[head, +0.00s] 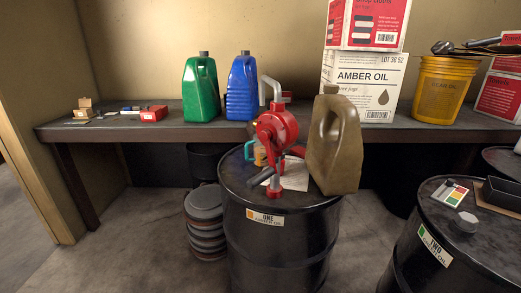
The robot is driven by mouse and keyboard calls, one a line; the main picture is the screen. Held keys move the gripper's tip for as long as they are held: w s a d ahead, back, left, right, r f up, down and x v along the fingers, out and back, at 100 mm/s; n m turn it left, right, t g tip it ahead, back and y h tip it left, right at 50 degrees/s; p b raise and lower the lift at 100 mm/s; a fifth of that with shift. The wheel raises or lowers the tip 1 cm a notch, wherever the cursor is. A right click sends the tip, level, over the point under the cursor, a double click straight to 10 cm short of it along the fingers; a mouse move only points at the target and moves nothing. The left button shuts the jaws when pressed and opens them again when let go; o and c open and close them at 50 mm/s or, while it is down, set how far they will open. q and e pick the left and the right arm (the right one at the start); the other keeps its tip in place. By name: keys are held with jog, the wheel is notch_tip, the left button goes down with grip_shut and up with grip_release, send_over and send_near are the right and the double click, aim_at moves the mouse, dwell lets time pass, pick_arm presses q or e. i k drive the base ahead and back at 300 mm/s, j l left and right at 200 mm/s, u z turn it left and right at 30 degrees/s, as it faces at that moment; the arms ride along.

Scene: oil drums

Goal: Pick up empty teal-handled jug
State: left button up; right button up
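A teal handle (248,151) shows on top of the black drum labelled ONE (275,245), at its left rear, just left of the red hand pump (276,130). The jug body beside the handle is mostly hidden by the pump, and a tan-orange patch (260,156) shows there. I cannot tell whether the jug is empty. Neither of my grippers is in view.
A large brown jug (334,143) stands on the drum's right side. Green (201,89) and blue (242,87) jugs, an Amber Oil box (365,88) and a yellow bucket (439,88) stand on the bench (170,126). Drum TWO (445,255) is at right.

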aim_at(259, 149)
jog(key=i+j, duration=0.2)
jog(key=j, duration=0.15)
jog(key=i+j, duration=0.2)
jog(key=j, duration=0.2)
jog(key=i+j, duration=0.15)
jog(key=j, duration=0.2)
jog(key=i+j, duration=0.2)
jog(key=j, duration=0.2)
jog(key=i+j, duration=0.2)
jog(key=j, duration=0.15)
